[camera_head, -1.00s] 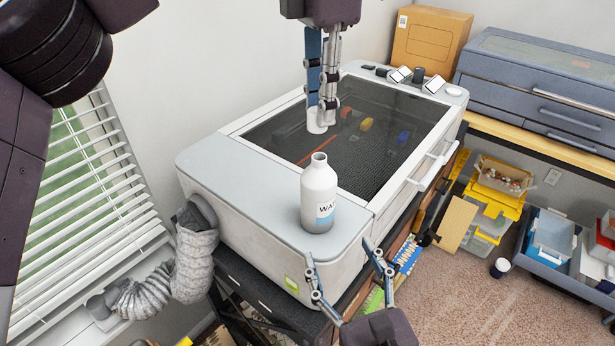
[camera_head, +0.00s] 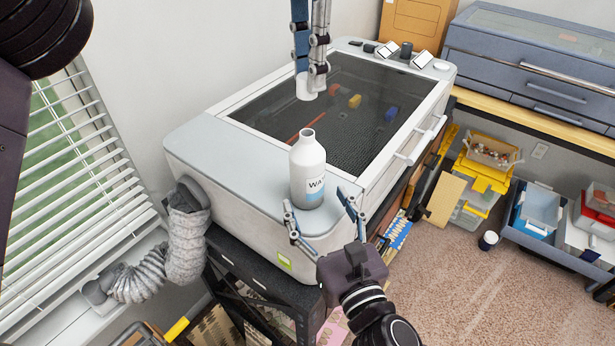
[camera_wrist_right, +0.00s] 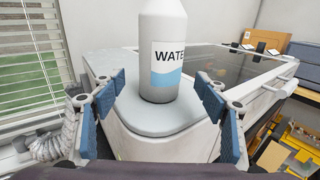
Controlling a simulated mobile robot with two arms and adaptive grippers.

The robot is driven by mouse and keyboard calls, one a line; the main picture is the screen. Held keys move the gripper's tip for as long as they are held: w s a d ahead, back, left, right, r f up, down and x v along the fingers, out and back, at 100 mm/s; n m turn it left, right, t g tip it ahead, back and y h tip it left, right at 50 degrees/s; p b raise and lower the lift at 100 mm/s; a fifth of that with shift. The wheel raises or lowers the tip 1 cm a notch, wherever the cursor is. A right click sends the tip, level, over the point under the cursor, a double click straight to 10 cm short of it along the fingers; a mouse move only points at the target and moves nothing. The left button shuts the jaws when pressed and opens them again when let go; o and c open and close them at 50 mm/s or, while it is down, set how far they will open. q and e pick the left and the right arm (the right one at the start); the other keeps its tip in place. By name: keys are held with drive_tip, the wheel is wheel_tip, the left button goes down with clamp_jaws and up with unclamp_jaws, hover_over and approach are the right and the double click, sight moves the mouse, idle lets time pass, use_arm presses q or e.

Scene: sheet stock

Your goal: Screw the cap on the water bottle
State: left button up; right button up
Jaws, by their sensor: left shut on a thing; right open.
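The white water bottle (camera_head: 308,172) stands upright and uncapped on the front corner of the machine's light grey top. My left gripper (camera_head: 308,75) points down over the machine's dark glass, behind the bottle, shut on the white cap (camera_head: 306,88). My right gripper (camera_head: 318,218) is open and empty just in front of the bottle. In the right wrist view its blue-padded fingers (camera_wrist_right: 160,105) stand to either side of the bottle, apart from it.
The large machine (camera_head: 222,142) has a dark glass lid and a side handle (camera_head: 410,150). Window blinds (camera_head: 75,170) and a grey hose (camera_head: 187,240) are at left. Yellow bins (camera_head: 480,180) and a blue crate (camera_head: 575,262) stand at right by open carpet.

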use_arm(q)
drive_tip(key=shift+w, duration=0.1)
use_arm(e)
drive_tip(key=x, duration=0.6)
use_arm(q)
drive_tip(key=shift+f, duration=0.1)
use_arm(e)
drive_tip(key=c, duration=1.8)
use_arm(q)
hover_over(309, 132)
drive_tip(key=shift+f, duration=2.4)
drive_tip(key=shift+f, duration=0.1)
drive_tip(key=shift+f, duration=0.8)
drive_tip(key=shift+f, duration=0.55)
use_arm(e)
clamp_jaws()
